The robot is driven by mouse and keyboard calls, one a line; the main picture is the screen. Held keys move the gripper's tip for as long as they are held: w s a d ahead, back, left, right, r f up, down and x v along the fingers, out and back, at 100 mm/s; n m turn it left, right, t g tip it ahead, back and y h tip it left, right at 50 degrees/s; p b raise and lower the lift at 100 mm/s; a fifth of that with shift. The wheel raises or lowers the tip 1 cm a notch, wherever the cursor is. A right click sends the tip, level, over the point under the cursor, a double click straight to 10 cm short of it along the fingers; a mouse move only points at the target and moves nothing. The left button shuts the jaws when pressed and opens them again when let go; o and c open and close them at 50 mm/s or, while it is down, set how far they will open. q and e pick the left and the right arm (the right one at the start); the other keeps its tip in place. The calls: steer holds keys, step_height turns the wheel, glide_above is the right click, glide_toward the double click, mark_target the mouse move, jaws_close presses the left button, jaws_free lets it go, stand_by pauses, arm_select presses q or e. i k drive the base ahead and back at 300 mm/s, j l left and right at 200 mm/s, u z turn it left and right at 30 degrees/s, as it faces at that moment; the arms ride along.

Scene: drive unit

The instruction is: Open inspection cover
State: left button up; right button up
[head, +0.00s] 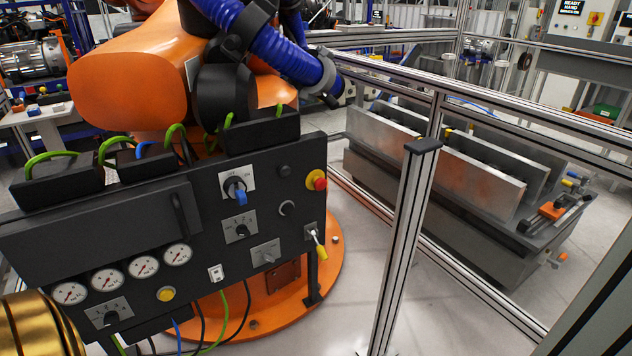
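A black control panel (213,212) stands in front of an orange robot arm in the head view. On its upper left is a raised dark rectangular cover (100,232), which looks closed. It has a black upright handle (179,216) near its right end. Its left end reaches the picture edge, and what lies behind it is hidden. Neither of my grippers shows in this view.
Round gauges (143,266), a blue-handled switch (236,190), a red button (319,181) and a yellow-handled key or lever (319,245) are on the panel. A metal fence post (404,250) stands to its right. A brass cylindrical part (32,325) fills the lower left corner.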

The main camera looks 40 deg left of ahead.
mark_target(47, 253)
steer(key=u, duration=2.4)
